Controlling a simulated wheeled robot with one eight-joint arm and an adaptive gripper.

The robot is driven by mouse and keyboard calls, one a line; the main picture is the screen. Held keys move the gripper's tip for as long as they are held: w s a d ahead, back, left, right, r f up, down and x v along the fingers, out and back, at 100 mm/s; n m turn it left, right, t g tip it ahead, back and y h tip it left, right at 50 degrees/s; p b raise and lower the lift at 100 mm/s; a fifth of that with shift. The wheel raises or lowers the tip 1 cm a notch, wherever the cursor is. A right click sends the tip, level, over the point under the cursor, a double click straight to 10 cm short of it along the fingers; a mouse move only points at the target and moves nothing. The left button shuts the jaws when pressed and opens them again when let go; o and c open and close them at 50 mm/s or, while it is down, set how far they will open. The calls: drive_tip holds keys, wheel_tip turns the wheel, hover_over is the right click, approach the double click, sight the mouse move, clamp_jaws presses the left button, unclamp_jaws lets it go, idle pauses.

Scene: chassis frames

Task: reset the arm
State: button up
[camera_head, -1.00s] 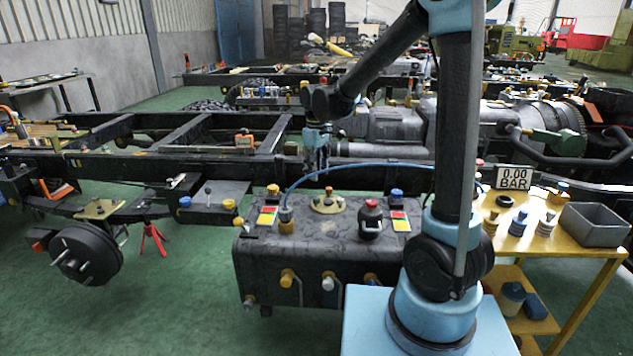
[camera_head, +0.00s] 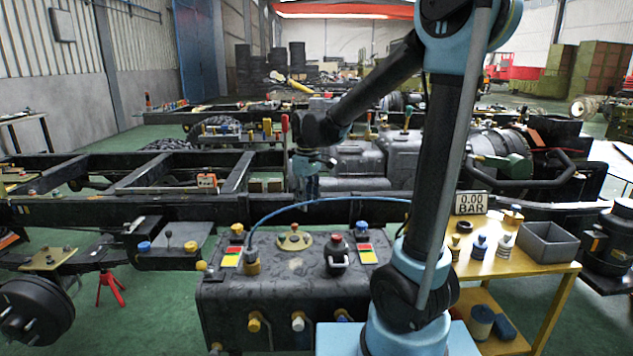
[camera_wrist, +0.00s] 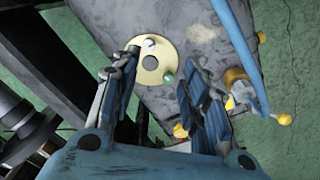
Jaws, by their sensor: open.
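My gripper (camera_head: 306,183) hangs pointing down from my bent arm, at the far side of the black tank and in front of the chassis frame. In the wrist view my gripper (camera_wrist: 158,95) has its two fingers wide apart, with nothing between them. The black tank (camera_head: 290,268) has a round cream flange (camera_head: 294,238), which also shows beyond the fingertips in the wrist view (camera_wrist: 164,52). A blue hose (camera_head: 330,198) arches from a brass fitting (camera_head: 251,261) on the tank's left side towards my arm. The fingers touch nothing that I can see.
A yellow cart (camera_head: 560,268) at the right carries a grey bin (camera_head: 548,243), several fittings and a pressure display (camera_head: 471,203) reading 0.00 BAR. A red-capped black fitting (camera_head: 336,256) stands on the tank. A red stand (camera_head: 111,288) is at the left. Green floor is open there.

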drive_tip(key=s+d+f+m+t, duration=0.15)
drive_tip(key=s+d+m, duration=0.55)
drive_tip(key=s+d, duration=1.05)
drive_tip(key=s+d+f+m, duration=0.3)
drive_tip(key=s+d+f, duration=0.1)
drive_tip(key=d+f, duration=0.1)
drive_tip(key=shift+s+d+f, duration=0.3)
drive_tip(key=shift+s+d, duration=0.05)
drive_tip(key=shift+d, duration=0.15)
drive_tip(key=shift+w+f, duration=0.2)
drive_tip(key=shift+w, duration=0.25)
